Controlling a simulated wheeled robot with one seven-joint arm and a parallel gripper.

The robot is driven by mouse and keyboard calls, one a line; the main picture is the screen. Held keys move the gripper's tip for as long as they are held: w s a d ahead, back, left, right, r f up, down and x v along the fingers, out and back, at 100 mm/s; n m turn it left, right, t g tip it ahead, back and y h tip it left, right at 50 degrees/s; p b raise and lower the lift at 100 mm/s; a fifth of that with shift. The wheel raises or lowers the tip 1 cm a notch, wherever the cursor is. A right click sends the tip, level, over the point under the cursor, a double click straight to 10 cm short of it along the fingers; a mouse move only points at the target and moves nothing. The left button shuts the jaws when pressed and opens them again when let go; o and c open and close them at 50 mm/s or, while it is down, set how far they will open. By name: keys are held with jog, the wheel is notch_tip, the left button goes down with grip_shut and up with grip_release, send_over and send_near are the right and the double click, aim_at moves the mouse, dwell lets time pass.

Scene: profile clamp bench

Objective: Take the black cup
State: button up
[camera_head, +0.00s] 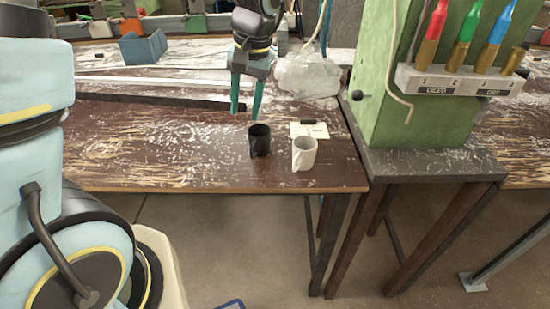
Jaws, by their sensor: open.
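The black cup (260,147) stands upright on the worn brown bench (160,170), near its front right part. My gripper (246,113) hangs over the bench with its two green fingers pointing down and apart. The fingers are open and empty. In the picture the fingertips appear just above and slightly left of the black cup's rim. How far they are from the cup in depth I cannot tell.
A white cup (304,157) stands close right of the black one. A paper note (309,130) with a dark object lies behind it. A crumpled clear bag (306,77) lies farther back. A green cabinet (405,120) rises at right. The bench's left is clear.

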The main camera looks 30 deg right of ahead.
jog(key=s+d, duration=0.2)
send_over(253, 143)
jog(key=s, duration=0.1)
jog(key=shift+m, duration=0.4)
jog(key=f, duration=0.5)
jog(key=shift+d+p, duration=0.35)
jog(key=shift+w+a+f+p, duration=0.2)
jog(key=shift+f+p, duration=0.15)
jog(key=shift+f, duration=0.6)
jog(key=shift+w+a+f+p, duration=0.15)
jog(key=shift+f+p, duration=0.15)
jog(key=shift+f, duration=0.65)
jog(key=shift+w+a+f+p, duration=0.1)
jog(key=shift+w+f+p, duration=0.2)
jog(key=shift+f, duration=0.65)
jog(key=shift+s, duration=0.1)
jog(key=shift+c, duration=0.2)
grip_shut()
jog(key=shift+d, duration=0.1)
